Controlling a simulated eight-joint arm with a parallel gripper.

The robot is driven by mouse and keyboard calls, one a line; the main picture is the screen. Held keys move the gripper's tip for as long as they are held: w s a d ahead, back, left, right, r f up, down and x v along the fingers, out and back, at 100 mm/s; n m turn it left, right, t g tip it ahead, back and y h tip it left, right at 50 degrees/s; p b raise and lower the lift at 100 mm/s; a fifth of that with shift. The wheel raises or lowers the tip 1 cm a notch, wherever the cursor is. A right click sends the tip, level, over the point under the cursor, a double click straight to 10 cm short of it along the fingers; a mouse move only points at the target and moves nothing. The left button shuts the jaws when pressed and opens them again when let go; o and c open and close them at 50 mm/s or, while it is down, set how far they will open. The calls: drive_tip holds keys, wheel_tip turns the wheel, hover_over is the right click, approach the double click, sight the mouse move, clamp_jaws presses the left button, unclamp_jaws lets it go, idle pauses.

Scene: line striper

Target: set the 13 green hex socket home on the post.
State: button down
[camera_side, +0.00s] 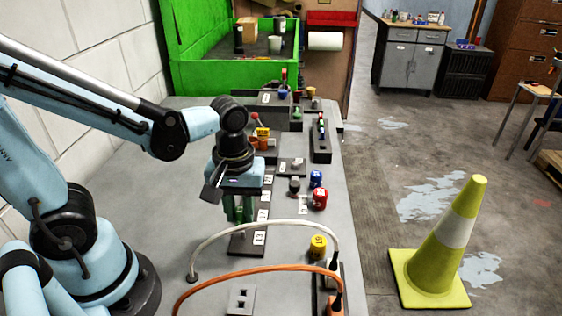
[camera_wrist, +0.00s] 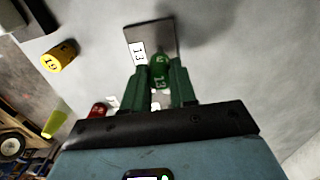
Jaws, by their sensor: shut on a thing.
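The green hex socket (camera_wrist: 160,72), marked 13, is between the two green fingers of my gripper (camera_wrist: 161,84) in the wrist view, and the gripper is shut on it. In the side view my gripper (camera_side: 239,212) points down over the near end of a dark rail (camera_side: 246,245) that carries a white 13 label. The rail and its 13 label also show in the wrist view (camera_wrist: 150,30). The post itself is hidden or too dark to make out. I cannot tell whether the socket touches the post.
A yellow socket (camera_side: 318,247), a red one (camera_side: 320,199) and a blue one (camera_side: 316,179) stand to the right. A green bin (camera_side: 190,75) stands at the back. The table's left side is clear.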

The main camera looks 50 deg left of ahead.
sight(241, 222)
drive_tip(key=shift+f, duration=1.7)
idle(1.5)
drive_tip(key=c, duration=0.5)
unclamp_jaws()
drive_tip(key=shift+r, duration=0.1)
drive_tip(key=shift+r, duration=3.35)
drive_tip(key=shift+w+a+r+m+t, duration=0.3)
drive_tip(key=shift+m+t, duration=0.3)
drive_tip(key=shift+m, duration=0.2)
drive_tip(key=shift+w+a+r+m+t, duration=0.55)
drive_tip(key=shift+m+t, duration=0.45)
drive_tip(key=shift+m, duration=0.25)
drive_tip(key=shift+w+a+r+m+t, duration=0.45)
drive_tip(key=shift+r+m+t, duration=0.15)
drive_tip(key=shift+m+t, duration=0.5)
drive_tip(key=shift+w+a+r+m+t, duration=0.5)
drive_tip(key=shift+m+t, duration=0.4)
drive_tip(key=shift+m, duration=0.45)
